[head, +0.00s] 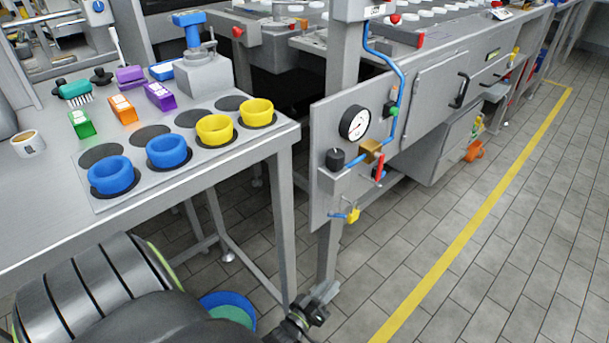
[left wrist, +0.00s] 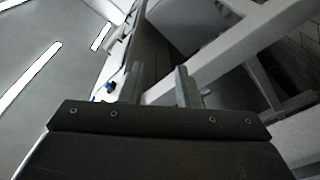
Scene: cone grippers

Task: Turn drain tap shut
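A grey panel (head: 325,120) carries a blue pipe (head: 402,90), a round gauge (head: 354,122) and a black knob (head: 335,159). A red lever (head: 379,168) stands about upright beside a brass fitting (head: 371,151). A small yellow tap piece (head: 352,215) sits at the panel's lower edge by a short blue pipe end. I cannot tell for sure which is the drain tap. My left gripper (head: 322,294) is low in front of the panel, apart from it. In the left wrist view its two fingers (left wrist: 160,88) stand apart with nothing held. My right gripper is not visible.
A grey table (head: 60,230) at left holds blue cups (head: 112,175), yellow cups (head: 214,130) and coloured blocks (head: 159,96). A blue-and-green bowl (head: 228,305) is low beside my arm. Table legs stand near my gripper. The tiled floor right of the yellow line (head: 480,210) is clear.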

